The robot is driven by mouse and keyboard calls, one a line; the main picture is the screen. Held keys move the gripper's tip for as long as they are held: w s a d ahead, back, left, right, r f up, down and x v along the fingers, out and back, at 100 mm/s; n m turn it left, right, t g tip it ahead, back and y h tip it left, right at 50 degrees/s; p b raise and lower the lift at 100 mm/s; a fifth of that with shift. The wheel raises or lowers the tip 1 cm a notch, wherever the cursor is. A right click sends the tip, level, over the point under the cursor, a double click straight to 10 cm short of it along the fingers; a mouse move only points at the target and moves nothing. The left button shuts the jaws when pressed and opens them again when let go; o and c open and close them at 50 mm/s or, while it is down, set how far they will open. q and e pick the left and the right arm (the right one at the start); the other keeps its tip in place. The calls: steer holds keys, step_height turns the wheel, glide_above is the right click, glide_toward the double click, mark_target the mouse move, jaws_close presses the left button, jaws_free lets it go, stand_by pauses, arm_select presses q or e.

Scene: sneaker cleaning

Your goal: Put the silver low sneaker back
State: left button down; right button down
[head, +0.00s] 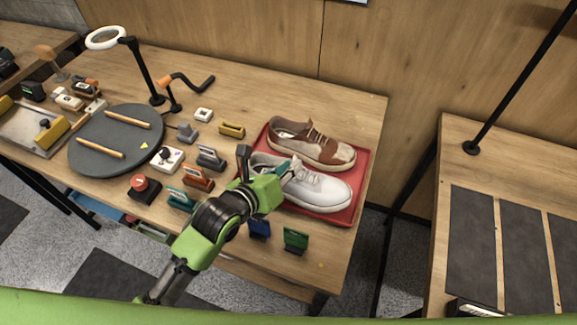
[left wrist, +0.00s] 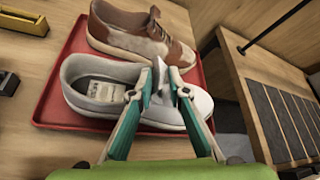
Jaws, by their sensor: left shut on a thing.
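The silver low sneaker (head: 318,188), pale grey-white with a white sole, is at the front of the red tray (head: 362,165), toe to the right. It also shows in the left wrist view (left wrist: 85,80), where its opening faces up and a label shows inside. My left gripper (head: 284,174) is over the sneaker's lace area, its two teal fingers (left wrist: 167,85) shut on the upper near the tongue. The sneaker is level; I cannot tell whether its sole touches the tray. The fingers hide part of its middle. My right gripper is not in view.
A brown sneaker (head: 312,143) sits close behind on the same tray. Several small tools and blocks lie left of the tray, near a round dark turntable (head: 92,148) and a ring lamp (head: 105,38). A second table (head: 460,135) with dark panels stands right, across a gap.

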arm_select(q)
steer(key=shift+f, duration=0.1)
steer(key=c, duration=1.8)
jaws_free()
steer(key=shift+c, duration=0.2)
steer(key=shift+f, duration=0.1)
steer(key=v, duration=1.2)
